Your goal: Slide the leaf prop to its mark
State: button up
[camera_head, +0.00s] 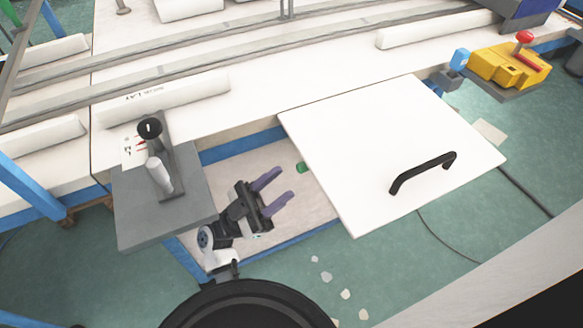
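The white leaf (370,130) is a flat panel with a black bar handle (422,172), jutting out from the long white table. A small green piece (301,167) shows at the leaf's left edge; it may be the end of the leaf prop. The rest of it is hidden, apparently under the leaf. I cannot make out a mark for the prop. My gripper (286,183) has two purple fingers spread apart with nothing between them. It is just left of and slightly below the green piece, apart from it, pointing right and up.
A grey plate with a black-knobbed post (168,170) stands close left of my gripper. A pale lower surface with blue rails (240,150) lies under the gripper. A yellow device with a red knob (508,65) is at the far right. White rolls (165,97) lie on the table (270,75).

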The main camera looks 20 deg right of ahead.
jog(key=shift+p+x, duration=0.35)
jog(key=shift+x, duration=1.9)
jog(key=shift+c, duration=0.2)
